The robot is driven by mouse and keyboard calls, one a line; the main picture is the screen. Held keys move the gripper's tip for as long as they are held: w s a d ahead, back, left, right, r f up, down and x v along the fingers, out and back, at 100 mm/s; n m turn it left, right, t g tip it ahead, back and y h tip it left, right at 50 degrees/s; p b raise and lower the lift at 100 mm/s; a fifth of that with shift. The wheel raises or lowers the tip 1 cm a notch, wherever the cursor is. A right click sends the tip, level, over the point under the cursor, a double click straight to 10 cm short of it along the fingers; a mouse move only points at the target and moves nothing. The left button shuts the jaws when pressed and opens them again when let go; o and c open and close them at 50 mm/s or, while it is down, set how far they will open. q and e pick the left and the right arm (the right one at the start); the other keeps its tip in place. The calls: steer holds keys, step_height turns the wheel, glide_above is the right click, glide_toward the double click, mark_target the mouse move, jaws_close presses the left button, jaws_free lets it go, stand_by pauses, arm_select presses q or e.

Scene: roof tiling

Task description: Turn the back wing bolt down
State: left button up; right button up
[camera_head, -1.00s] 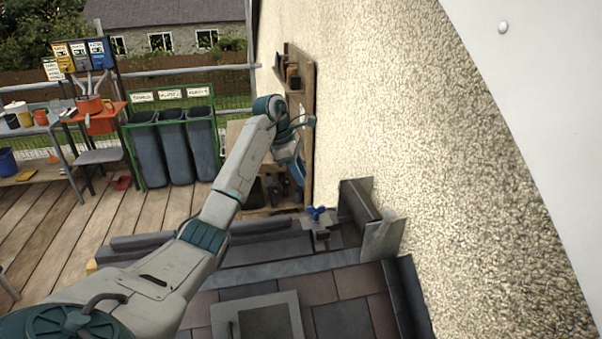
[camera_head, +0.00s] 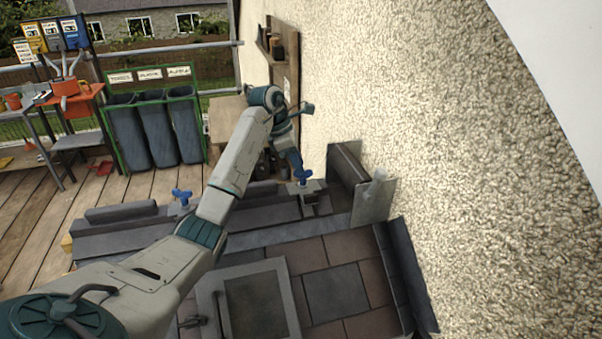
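A blue wing bolt (camera_head: 303,177) stands on a grey metal clamp (camera_head: 309,195) close to the rough wall. A second blue wing bolt (camera_head: 181,197) stands further left on the dark ledge, just left of my arm. The views do not settle which one is called the back bolt. My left arm reaches up from the lower left and bends down at the wrist. My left gripper (camera_head: 294,157) hangs just above and behind the bolt near the wall. Its fingers are small and partly hidden, so their opening and any contact with the bolt are unclear. My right gripper is out of view.
The pebbled wall (camera_head: 440,150) closes off the right side. Dark metal upstands (camera_head: 350,180) stand beside the near-wall clamp. A framed roof window (camera_head: 255,305) and brown and grey tiles (camera_head: 335,290) lie in front. Bins (camera_head: 150,130) and a wooden deck lie behind.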

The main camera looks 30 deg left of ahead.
mark_target(303, 177)
arm_select(q)
steer(key=shift+w+d+f+p, duration=0.15)
steer(key=shift+d+f+p, duration=0.05)
steer(key=shift+f+p, duration=0.2)
steer(key=shift+x, duration=0.8)
steer(key=shift+a, duration=0.1)
jaws_close()
steer(key=shift+f+m+b, duration=0.2)
steer(key=shift+m+b, duration=0.2)
steer(key=shift+b, duration=0.55)
steer(key=shift+r+m+g+b, duration=0.15)
steer(key=shift+m+g+b, duration=0.15)
steer(key=shift+m+b, duration=0.2)
steer(key=shift+r, duration=0.1)
jaws_free()
